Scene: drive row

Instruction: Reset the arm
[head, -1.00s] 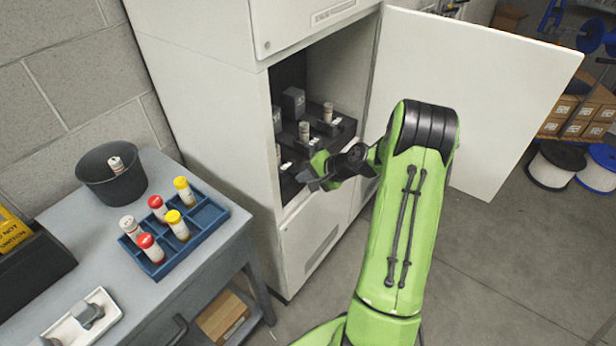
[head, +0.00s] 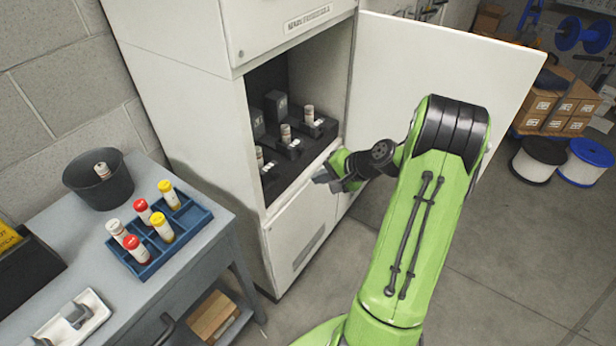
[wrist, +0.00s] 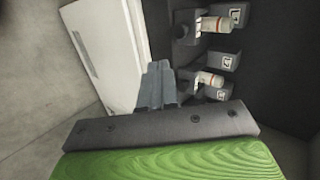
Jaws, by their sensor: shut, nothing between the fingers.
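My gripper (head: 326,180) is shut and empty, just outside the open front of the white cabinet (head: 190,120). My green arm reaches up from the bottom of the head view and bends back toward the cabinet. In the wrist view the closed fingers of my gripper (wrist: 157,85) point toward the cabinet opening. Inside the cabinet stand dark holders (head: 297,147) with several white-capped tubes (head: 308,115); two tubes also show in the wrist view (wrist: 212,79). My gripper looks apart from them.
The cabinet door (head: 440,90) stands wide open behind my arm. At left, a grey table (head: 60,215) bears a blue rack (head: 190,226) with several red-, yellow- and white-capped tubes, a dark bucket (head: 85,182) holding a tube, and a white tray (head: 95,310).

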